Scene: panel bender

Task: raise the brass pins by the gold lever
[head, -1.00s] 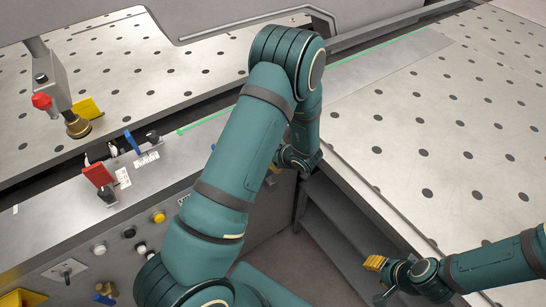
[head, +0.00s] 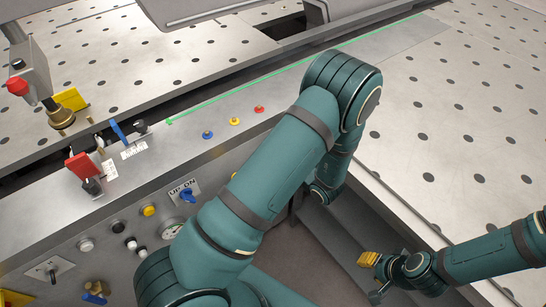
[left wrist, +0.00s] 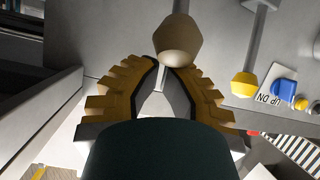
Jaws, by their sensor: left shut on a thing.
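In the left wrist view my left gripper (left wrist: 165,72) has its yellow fingers closed in around a pale gold knob (left wrist: 180,40) on a grey stem, which I take to be the gold lever. The knob sits at the fingertips. In the head view my left arm hides this gripper and the lever.
The front panel has a blue UP DN knob (head: 188,195), a yellow button (head: 148,210) and a gauge (head: 172,228). A red-handled switch (head: 82,166) and blue lever (head: 118,130) stand on the ledge. Perforated tables lie behind and right. In the wrist view a yellow knob (left wrist: 243,85) is nearby.

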